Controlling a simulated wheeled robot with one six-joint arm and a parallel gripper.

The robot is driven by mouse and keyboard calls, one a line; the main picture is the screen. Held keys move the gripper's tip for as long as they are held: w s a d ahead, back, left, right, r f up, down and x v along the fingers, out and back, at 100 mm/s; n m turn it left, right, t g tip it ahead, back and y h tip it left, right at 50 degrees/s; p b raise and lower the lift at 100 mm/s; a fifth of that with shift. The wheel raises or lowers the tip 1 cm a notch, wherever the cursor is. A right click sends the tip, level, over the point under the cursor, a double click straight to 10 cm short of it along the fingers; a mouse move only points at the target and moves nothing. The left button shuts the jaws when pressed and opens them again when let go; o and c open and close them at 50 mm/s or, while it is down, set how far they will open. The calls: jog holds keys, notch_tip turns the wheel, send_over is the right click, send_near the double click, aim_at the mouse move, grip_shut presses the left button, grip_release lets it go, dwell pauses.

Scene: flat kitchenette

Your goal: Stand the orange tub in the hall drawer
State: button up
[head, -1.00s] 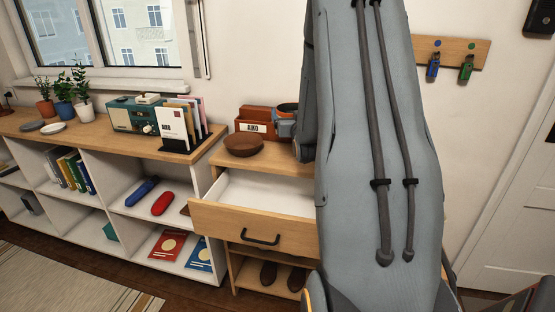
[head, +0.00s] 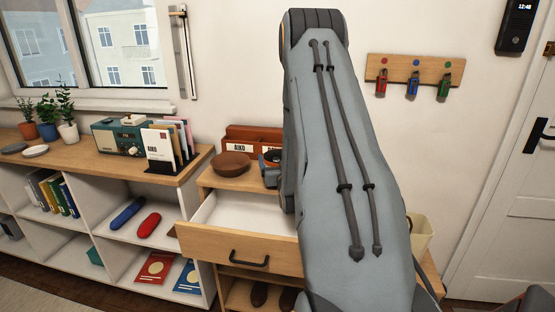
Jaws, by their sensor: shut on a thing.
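The hall drawer (head: 237,246) is pulled open below the top of the wooden hall cabinet. It has a wooden front with a black handle, and the part of its white inside that shows is empty. My arm covers the drawer's right end. I see no orange tub in the head view. My gripper's fingers do not show either; my own large grey arm stands in front of the cabinet and hides what is behind it. A small part of my wrist shows at the arm's left edge, above the drawer.
A brown bowl (head: 231,164) and a red-brown letter holder (head: 250,137) stand on the cabinet top. Shoes (head: 260,294) lie below the drawer. A low shelf unit (head: 105,178) with a radio (head: 120,138) stands left. A cream bin (head: 421,232) and a door (head: 505,220) are right.

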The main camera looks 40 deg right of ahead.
jog(key=shift+f, duration=0.1)
jog(key=o, duration=0.8)
jog(key=shift+o, duration=0.2)
